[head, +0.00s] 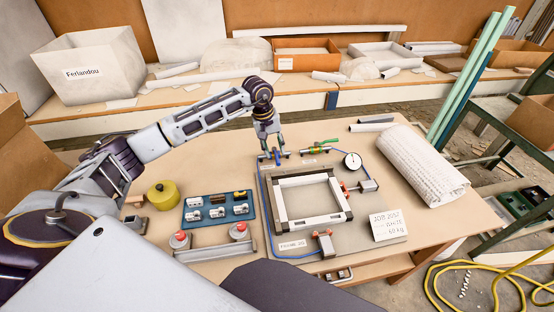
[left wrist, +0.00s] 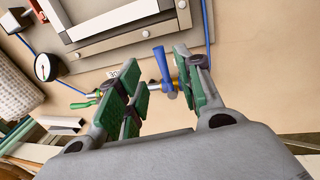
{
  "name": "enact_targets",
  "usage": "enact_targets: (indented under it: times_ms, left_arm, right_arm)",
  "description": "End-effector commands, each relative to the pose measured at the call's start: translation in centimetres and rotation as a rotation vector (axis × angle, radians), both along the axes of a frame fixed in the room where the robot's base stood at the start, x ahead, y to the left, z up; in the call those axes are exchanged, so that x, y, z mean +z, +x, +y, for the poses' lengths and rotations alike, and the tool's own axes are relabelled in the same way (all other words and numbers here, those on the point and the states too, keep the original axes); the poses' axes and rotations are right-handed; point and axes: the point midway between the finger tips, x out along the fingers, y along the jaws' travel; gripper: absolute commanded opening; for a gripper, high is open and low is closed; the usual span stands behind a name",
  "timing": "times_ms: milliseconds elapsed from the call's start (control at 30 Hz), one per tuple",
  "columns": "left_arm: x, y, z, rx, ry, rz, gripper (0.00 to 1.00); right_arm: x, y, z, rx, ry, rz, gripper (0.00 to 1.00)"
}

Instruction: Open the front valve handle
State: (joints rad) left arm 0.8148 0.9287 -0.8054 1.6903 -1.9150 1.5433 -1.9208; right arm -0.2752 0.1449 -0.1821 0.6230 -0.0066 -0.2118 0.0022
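My left gripper (head: 272,153) is over the back left corner of the press board, pointing down. In the left wrist view its green-padded fingers (left wrist: 162,85) are apart. A blue valve handle (left wrist: 162,66) shows in the gap between them, nearer the right finger; I cannot tell whether they touch. In the head view the blue handle (head: 276,157) is partly hidden by the fingers. A second valve with a green handle (head: 329,141) lies to the right, near the gauge. It also shows in the left wrist view (left wrist: 84,104). My right gripper is not in view.
The white press frame (head: 311,222) stands just in front of the gripper. A round gauge (head: 352,161) and a rolled white mat (head: 422,165) are to the right. A blue tray of parts (head: 217,224) and a yellow pot (head: 162,196) are on the left.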

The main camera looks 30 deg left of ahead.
Motion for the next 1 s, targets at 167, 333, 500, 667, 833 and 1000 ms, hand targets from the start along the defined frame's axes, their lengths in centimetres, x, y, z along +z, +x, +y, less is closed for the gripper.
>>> enact_targets:
  times_ms: [167, 333, 500, 667, 833, 1000]
  left_arm:
    - [-2.4, 0.2, -0.4, 0.002, -0.001, 0.002, 0.36]
    - [-4.5, 0.5, -0.7, 0.002, -0.001, 0.002, 0.36]
    - [-6.0, 0.7, -1.0, 0.0, -0.001, 0.003, 0.36]
    - [-6.7, 0.8, -1.0, 0.001, 0.0, 0.0, 0.36]
    - [-6.8, 0.8, -1.0, 0.0, 0.0, 0.0, 0.36]
    - [-6.8, 0.8, -1.0, 0.001, 0.0, 0.0, 0.32]
  right_arm:
    - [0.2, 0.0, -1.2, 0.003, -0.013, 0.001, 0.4]
    - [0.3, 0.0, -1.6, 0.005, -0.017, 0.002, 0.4]
    - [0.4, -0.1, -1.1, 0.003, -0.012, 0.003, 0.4]
    - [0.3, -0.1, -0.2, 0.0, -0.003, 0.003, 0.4]
    - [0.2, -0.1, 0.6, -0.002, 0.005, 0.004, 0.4]
    - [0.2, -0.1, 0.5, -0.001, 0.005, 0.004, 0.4]
